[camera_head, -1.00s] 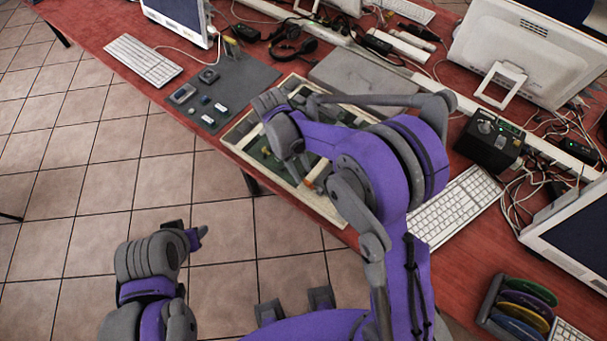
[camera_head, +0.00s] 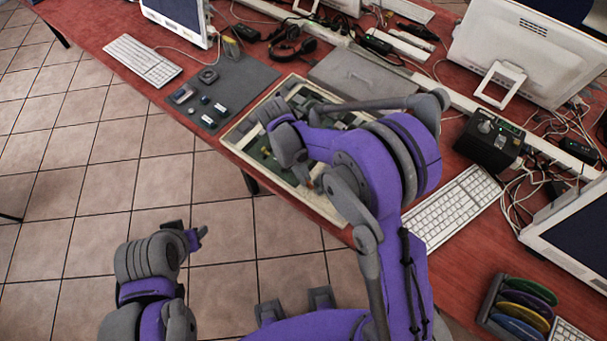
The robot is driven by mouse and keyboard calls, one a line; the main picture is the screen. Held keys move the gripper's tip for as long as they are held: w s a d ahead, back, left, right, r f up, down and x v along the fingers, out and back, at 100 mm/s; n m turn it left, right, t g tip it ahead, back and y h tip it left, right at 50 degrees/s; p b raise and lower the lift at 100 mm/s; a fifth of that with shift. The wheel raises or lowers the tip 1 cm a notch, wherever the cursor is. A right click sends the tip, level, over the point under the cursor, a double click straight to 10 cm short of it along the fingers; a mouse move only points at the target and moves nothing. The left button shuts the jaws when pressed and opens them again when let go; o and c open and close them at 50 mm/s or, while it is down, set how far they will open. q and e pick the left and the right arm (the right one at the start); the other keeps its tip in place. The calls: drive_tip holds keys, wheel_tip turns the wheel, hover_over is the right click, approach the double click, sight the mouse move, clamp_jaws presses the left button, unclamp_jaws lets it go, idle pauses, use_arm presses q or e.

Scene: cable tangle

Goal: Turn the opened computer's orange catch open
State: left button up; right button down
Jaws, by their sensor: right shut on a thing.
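The opened computer (camera_head: 233,147) is a shallow, pale-rimmed case with green boards inside, lying on the red table. My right gripper (camera_head: 268,112) is over its left part, partly hidden by my wrist and forearm. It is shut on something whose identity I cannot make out. I cannot pick out the orange catch for certain; my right arm covers much of the case. My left gripper (camera_head: 197,238) is low at the left, over the tiled floor and away from the computer. Its jaws are too small to read.
A grey mat (camera_head: 240,82) with small parts lies left of the case, and a flat grey panel (camera_head: 360,75) behind it. Keyboards (camera_head: 455,207), a black box (camera_head: 488,142), cables and monitors crowd the right. A disc rack (camera_head: 515,308) stands at lower right.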

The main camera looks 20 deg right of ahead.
use_arm(q)
drive_tip(key=shift+f, duration=0.15)
use_arm(e)
drive_tip(key=shift+d+f+m+g+y+b, duration=0.15)
drive_tip(key=shift+m+g+y+b, duration=0.3)
drive_tip(key=shift+m+b, duration=0.85)
use_arm(q)
drive_tip(key=shift+s+f+b, duration=0.2)
drive_tip(key=shift+s+f, duration=0.05)
drive_tip(key=shift+f, duration=0.5)
drive_tip(key=shift+s+f+b, duration=0.2)
drive_tip(key=shift+f+b, duration=0.05)
drive_tip(key=shift+f, duration=0.5)
drive_tip(key=shift+s+f+b, duration=0.2)
drive_tip(key=shift+s+f, duration=0.05)
drive_tip(key=shift+f, duration=0.5)
use_arm(e)
drive_tip(key=shift+w+d+m+y, duration=0.1)
drive_tip(key=shift+m+y, duration=0.4)
drive_tip(key=shift+m, duration=0.7)
drive_tip(key=shift+w+d+m+y, duration=0.1)
drive_tip(key=shift+m+y, duration=0.35)
drive_tip(key=shift+m, duration=0.75)
drive_tip(key=c, duration=0.9)
unclamp_jaws()
drive_tip(key=shift+c, duration=0.2)
use_arm(q)
drive_tip(key=shift+r, duration=0.1)
use_arm(e)
drive_tip(key=shift+r, duration=0.2)
